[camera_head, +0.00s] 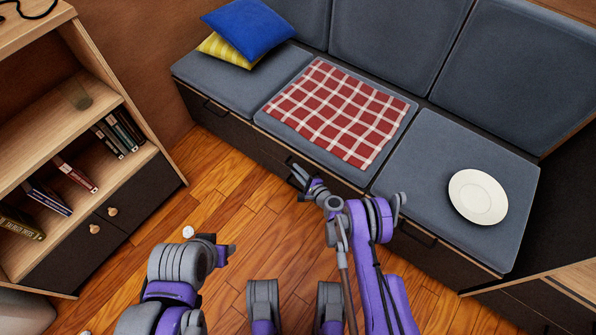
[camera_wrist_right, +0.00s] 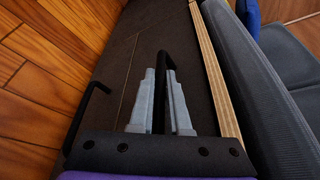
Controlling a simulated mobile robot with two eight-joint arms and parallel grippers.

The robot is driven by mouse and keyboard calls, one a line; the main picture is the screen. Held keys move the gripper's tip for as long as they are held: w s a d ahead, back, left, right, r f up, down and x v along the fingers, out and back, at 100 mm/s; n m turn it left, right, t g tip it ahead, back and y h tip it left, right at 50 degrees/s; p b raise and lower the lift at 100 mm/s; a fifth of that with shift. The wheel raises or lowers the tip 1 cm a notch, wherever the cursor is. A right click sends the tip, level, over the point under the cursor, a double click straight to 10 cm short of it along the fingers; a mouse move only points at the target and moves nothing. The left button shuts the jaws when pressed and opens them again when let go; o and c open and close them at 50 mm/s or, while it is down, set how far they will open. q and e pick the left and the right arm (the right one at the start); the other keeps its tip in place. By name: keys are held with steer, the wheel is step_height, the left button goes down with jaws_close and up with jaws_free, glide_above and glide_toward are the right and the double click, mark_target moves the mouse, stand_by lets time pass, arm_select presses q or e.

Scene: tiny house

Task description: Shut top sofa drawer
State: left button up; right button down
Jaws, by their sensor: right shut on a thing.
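The grey-cushioned sofa (camera_head: 230,80) has a dark front with drawers and black handles. In the right wrist view, the top drawer's dark front (camera_wrist_right: 185,45) lies along a light wooden edge beside the cushion. My right gripper (camera_head: 299,178) is at the sofa front below the checked cloth. In the wrist view its grey fingers (camera_wrist_right: 163,80) are shut around the black top handle (camera_wrist_right: 165,60). How far the drawer stands out is hard to tell. My left arm is at the lower left of the head view, with no gripper fingers I can make out.
A lower handle (camera_wrist_right: 91,100) sits on the floor side of the held one. A red checked cloth (camera_head: 340,110), blue pillow (camera_head: 248,27) and white plate (camera_head: 478,197) lie on the seats. A bookshelf (camera_head: 120,200) stands left. Wooden floor (camera_head: 225,200) is open between.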

steer(key=shift+w+d, duration=0.2)
steer(key=shift+w, duration=0.05)
steer(key=c, duration=0.9)
jaws_free()
steer(key=shift+s, duration=0.1)
